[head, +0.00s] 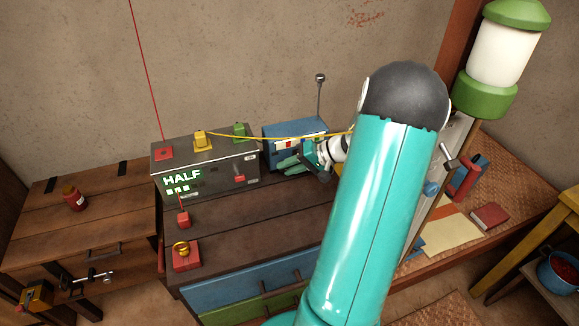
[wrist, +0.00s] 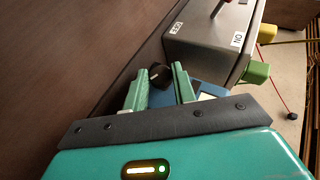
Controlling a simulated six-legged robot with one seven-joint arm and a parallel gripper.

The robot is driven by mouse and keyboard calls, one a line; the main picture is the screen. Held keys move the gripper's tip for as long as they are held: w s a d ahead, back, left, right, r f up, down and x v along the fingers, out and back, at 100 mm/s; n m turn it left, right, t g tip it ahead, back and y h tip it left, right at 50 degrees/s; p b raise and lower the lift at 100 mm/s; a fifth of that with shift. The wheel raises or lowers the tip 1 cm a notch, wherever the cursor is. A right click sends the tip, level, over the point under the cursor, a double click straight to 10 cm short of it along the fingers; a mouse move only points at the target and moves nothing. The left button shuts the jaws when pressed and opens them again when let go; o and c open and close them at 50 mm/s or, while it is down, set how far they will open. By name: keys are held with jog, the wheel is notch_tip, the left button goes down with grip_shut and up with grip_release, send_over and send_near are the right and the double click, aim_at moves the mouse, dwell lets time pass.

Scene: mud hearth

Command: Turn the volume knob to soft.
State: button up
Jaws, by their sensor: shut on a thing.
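The blue radio (head: 312,129) with an upright antenna stands on the dark wooden cabinet, right of a grey box. In the wrist view a dark volume knob (wrist: 160,76) sits in front of a part of the blue radio (wrist: 212,89). My gripper (head: 292,164) is at the radio's front, with its green fingers on either side of the knob. In the wrist view my gripper (wrist: 158,80) is shut on the knob. The fingers hide the knob in the head view. I cannot read the knob's setting.
The grey box (head: 208,162) shows "HALF" and carries yellow (head: 201,138) and green (head: 239,131) blocks. A yellow cable (head: 275,138) runs above the radio. A red block with a yellow ring (head: 184,255) sits on the cabinet's front left. The cabinet top before the radio is mostly clear.

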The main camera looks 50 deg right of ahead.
dwell(0.4)
jog(key=o, duration=1)
jog(key=r, duration=0.4)
jog(key=shift+s+a, duration=0.1)
jog(key=shift+s, duration=0.1)
jog(key=s+a+r, duration=0.9)
jog(key=s, duration=0.1)
